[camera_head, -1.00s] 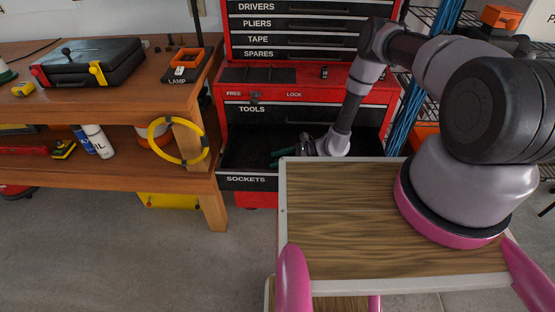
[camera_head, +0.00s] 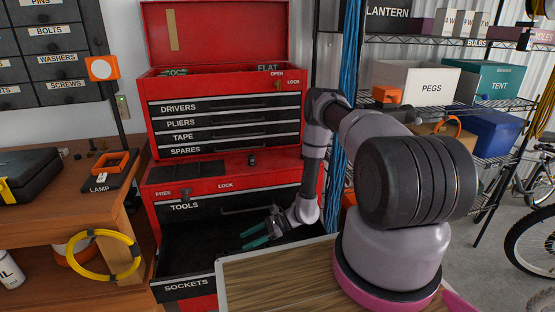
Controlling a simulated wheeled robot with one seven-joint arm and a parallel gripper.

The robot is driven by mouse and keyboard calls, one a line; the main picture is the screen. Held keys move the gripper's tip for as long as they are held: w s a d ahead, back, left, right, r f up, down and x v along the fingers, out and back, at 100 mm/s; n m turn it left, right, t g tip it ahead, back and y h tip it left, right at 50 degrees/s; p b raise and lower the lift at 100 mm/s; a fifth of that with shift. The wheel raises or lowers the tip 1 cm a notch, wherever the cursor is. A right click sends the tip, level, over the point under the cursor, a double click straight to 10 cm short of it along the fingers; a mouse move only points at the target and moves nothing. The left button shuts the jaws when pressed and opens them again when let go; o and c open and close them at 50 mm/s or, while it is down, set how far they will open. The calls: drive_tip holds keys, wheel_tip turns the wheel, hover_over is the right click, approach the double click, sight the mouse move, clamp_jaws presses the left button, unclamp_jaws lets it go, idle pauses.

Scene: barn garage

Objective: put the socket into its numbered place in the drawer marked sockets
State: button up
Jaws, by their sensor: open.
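A small dark socket (camera_head: 252,159) stands on the red ledge of the tool chest, below the drawer marked SPARES; any number on it is too small to read. The drawer marked SOCKETS (camera_head: 186,284) is pulled out at the bottom of the chest. Its inside is dark, and its numbered places cannot be made out. My gripper (camera_head: 252,235) has teal fingers spread apart with nothing between them. It is over the right part of the open drawer, below and in front of the socket, apart from it.
My wood-topped base (camera_head: 270,275) stands close in front of the drawer. The TOOLS drawer (camera_head: 190,207) is just above it. A workbench (camera_head: 60,215) with a lamp base and a yellow hose coil (camera_head: 105,255) is at left. Wire shelves (camera_head: 455,100) with bins stand at right.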

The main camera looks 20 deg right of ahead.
drive_tip(key=w+d+r+n+g+h, duration=0.1)
drive_tip(key=w+r+n, duration=0.15)
drive_tip(key=r, duration=0.65)
drive_tip(key=w+d+r+n+h, duration=0.1)
drive_tip(key=w+r+n, duration=0.15)
drive_tip(key=r, duration=0.65)
wheel_tip(320, 180, up, 21)
drive_tip(key=s+d+n+h, duration=0.2)
drive_tip(key=d+n+h, duration=0.1)
drive_tip(key=n, duration=0.1)
drive_tip(key=s+d+r+n+t+h, duration=0.2)
drive_tip(key=s+d+r+t+h, duration=0.1)
drive_tip(key=s+r, duration=0.8)
drive_tip(key=s+d+r+n+t+h, duration=0.3)
drive_tip(key=s+d+r+t, duration=0.1)
drive_tip(key=s+r, duration=0.7)
wheel_tip(320, 180, up, 2)
drive_tip(key=shift+s+d+r+t, duration=0.15)
drive_tip(key=shift+d+t, duration=0.25)
drive_tip(key=shift+d, duration=0.5)
